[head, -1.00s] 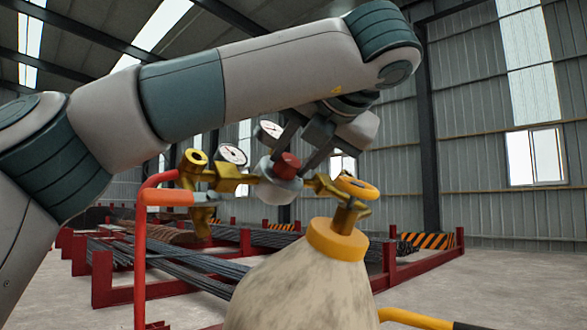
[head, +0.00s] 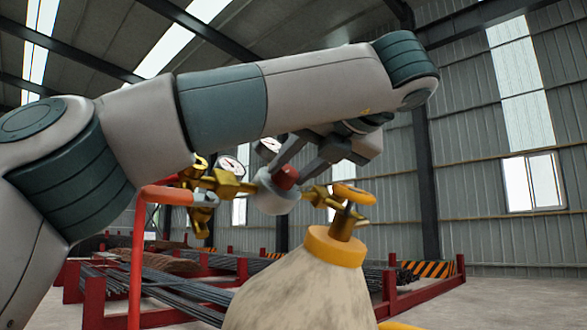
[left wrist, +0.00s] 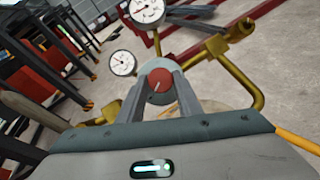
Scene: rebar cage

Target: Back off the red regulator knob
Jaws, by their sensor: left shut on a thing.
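The red regulator knob (head: 286,176) sits on the front of a round silver regulator body (head: 275,195). My left gripper (head: 290,168) reaches down to it from above, its two fingers shut on the knob. In the left wrist view the red knob (left wrist: 160,79) shows face-on with a pale mark, and the fingers (left wrist: 162,92) lie on both sides of it. My right gripper is not in view.
A pale, stained cylinder (head: 300,295) with a yellow collar (head: 335,246) stands below, topped by a brass valve with a yellow handwheel (head: 354,193). A red post (head: 138,260) rises on the left. Red racks with dark bars (head: 180,290) stand behind.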

